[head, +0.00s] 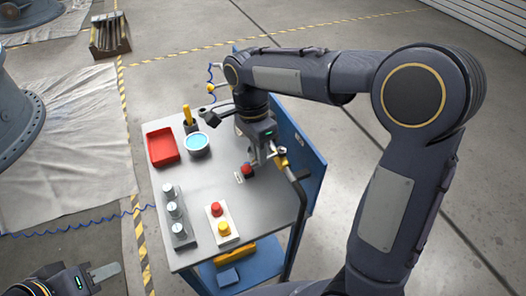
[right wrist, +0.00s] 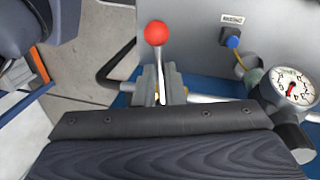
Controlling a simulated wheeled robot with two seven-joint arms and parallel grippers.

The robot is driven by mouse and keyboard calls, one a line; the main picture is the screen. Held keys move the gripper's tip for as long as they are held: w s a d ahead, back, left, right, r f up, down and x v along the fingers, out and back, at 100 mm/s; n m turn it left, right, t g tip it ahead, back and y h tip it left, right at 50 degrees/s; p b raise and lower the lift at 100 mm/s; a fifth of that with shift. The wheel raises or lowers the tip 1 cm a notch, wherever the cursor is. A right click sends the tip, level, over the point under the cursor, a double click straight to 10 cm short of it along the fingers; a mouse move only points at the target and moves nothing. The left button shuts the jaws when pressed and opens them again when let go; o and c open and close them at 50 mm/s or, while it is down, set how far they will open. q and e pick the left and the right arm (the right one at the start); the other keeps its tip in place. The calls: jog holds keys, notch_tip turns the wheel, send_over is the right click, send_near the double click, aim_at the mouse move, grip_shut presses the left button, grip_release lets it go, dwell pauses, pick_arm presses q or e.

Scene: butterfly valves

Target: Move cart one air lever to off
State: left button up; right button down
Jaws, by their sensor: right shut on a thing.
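The air lever has a red ball knob (head: 247,170) and stands near the right edge of the cart (head: 192,255) in the head view. In the right wrist view its red ball (right wrist: 155,33) sits at the top of a thin stem. My right gripper (head: 262,158) reaches down over the cart. Its grey fingers (right wrist: 163,85) are shut on the lever's stem below the ball, hiding part of it. A pressure gauge (right wrist: 292,88) is to the right of the lever. My left gripper (head: 98,274) is at the bottom left, away from the cart, with only part of it showing.
The cart top holds a red tray (head: 162,146), a cup of blue liquid (head: 196,143), a box with red and yellow buttons (head: 221,222) and a grey box with several knobs (head: 176,220). A blue connector (right wrist: 233,41) is on the panel.

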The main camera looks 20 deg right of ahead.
jog(key=shift+w+r+m+p, duration=0.1)
jog(key=shift+w+m+p, duration=0.3)
jog(key=shift+m, duration=0.5)
jog(key=shift+w, duration=0.15)
jog(key=c, duration=1.5)
grip_release()
notch_tip(320, 180, up, 8)
jog(key=w, duration=0.1)
jog(key=shift+w+f, duration=0.2)
jog(key=shift+a, duration=0.1)
